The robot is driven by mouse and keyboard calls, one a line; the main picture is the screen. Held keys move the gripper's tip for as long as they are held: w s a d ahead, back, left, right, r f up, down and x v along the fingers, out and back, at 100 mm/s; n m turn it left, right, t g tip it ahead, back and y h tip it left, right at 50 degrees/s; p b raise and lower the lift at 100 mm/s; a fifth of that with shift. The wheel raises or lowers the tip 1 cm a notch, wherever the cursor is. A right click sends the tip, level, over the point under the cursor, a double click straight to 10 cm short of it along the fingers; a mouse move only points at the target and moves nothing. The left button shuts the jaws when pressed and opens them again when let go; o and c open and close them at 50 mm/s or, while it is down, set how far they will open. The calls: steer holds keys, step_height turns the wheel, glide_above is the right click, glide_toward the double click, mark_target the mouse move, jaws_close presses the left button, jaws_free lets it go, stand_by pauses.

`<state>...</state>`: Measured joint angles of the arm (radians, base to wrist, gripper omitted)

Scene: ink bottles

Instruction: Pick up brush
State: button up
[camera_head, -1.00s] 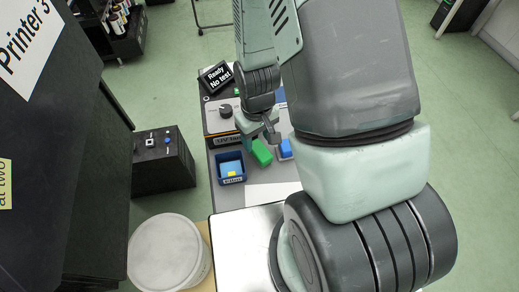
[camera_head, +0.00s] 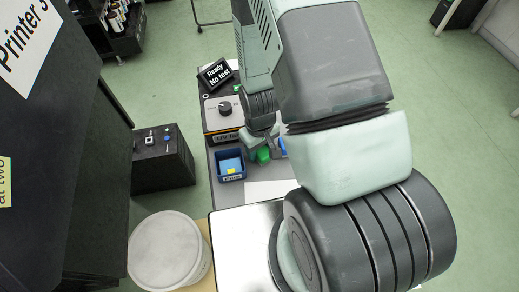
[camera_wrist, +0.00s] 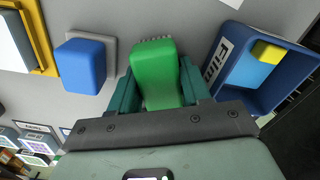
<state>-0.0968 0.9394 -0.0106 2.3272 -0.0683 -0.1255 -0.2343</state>
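The green brush (camera_wrist: 155,72) lies bristles down on the grey table, with its pale bristles showing at the edges of its block in the wrist view. In the head view the brush (camera_head: 263,155) is partly hidden by my gripper. My gripper (camera_head: 263,146) is low over the brush. In the wrist view the fingers of my gripper (camera_wrist: 158,80) stand on either side of the green block, very close to it. They look open, with no clear grip; contact is hard to tell.
A blue block (camera_wrist: 82,65) on a grey pad stands left of the brush in the wrist view. A blue labelled bin (camera_wrist: 233,65) with a yellow piece stands close on the right. A control box with a knob (camera_head: 224,108) is behind the bin in the head view.

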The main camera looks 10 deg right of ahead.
steer(key=c, duration=0.4)
steer(key=shift+c, duration=0.2)
steer(key=shift+r, duration=0.15)
step_height(320, 180, up, 10)
steer(key=shift+f, duration=0.1)
